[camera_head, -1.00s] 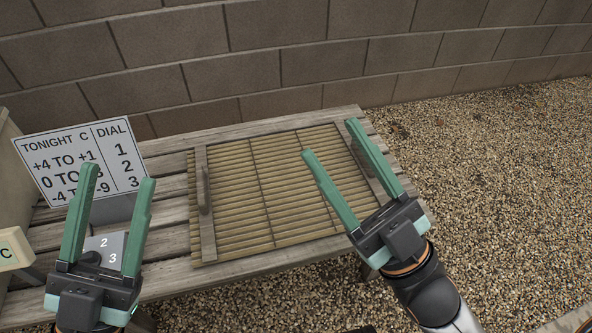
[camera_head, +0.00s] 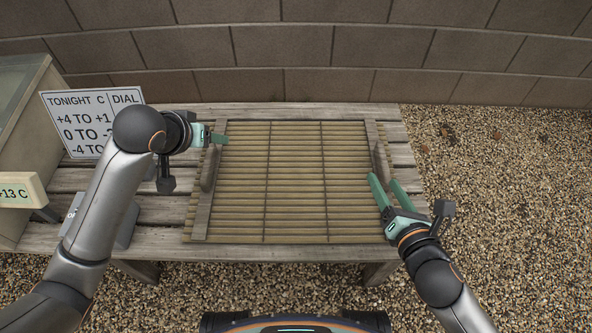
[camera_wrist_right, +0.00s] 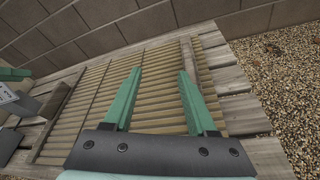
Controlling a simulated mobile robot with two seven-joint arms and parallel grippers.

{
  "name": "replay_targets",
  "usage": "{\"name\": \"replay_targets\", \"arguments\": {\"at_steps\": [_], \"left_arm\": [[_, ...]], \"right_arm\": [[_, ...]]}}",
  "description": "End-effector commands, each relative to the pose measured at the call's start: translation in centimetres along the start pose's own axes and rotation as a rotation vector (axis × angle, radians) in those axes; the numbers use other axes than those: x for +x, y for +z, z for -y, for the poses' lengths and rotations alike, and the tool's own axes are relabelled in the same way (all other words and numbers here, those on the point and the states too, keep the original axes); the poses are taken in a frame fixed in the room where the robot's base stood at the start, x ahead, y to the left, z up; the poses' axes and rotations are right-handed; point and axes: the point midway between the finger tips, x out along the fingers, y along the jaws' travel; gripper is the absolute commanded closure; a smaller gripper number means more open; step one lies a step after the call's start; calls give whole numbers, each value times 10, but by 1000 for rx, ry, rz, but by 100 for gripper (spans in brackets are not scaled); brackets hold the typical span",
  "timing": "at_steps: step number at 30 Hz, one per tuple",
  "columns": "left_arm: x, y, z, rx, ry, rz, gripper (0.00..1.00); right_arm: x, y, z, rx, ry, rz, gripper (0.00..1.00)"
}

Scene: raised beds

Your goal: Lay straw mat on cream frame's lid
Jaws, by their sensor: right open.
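The straw mat (camera_head: 295,185) lies flat on the wooden bench, with a wooden batten and an upright handle at each end. The left handle (camera_head: 209,170) and right handle (camera_head: 381,160) both show. My left gripper (camera_head: 222,138) is at the mat's left batten, seen edge-on, so its jaw gap is hidden. My right gripper (camera_head: 384,180) is open and empty beside the near end of the right handle; its fingers (camera_wrist_right: 158,85) show apart over the mat in the right wrist view. The cream frame (camera_head: 40,130), with a glass lid (camera_head: 18,82), stands at the left edge, partly cut off.
A sign (camera_head: 90,110) with temperatures and dial numbers stands behind my left arm, which hides part of it. A "+13 C" label (camera_head: 22,190) is on the cream frame's front. A block wall (camera_head: 300,50) runs behind the bench (camera_head: 160,240). Gravel (camera_head: 500,180) lies open at right.

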Motion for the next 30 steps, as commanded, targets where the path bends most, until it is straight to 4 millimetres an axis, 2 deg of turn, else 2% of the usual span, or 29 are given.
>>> {"name": "replay_targets", "arguments": {"at_steps": [3,7,11,20,25,30], "left_arm": [[-10,5,16,-32,-67,138,43],[-19,11,26,-54,-114,230,43],[-22,14,29,-61,-131,264,43],[-21,15,30,-60,-132,266,43],[-9,19,31,-61,-133,269,43],[19,27,35,-62,-133,270,43]], "right_arm": [[2,-8,22,-213,-89,-38,43],[2,-13,37,-353,-143,-69,43],[1,-15,42,-405,-163,-81,43],[2,-15,42,-405,-162,-81,43],[15,-15,44,-404,-162,-79,43],[44,-15,49,-403,-163,-77,43]]}}
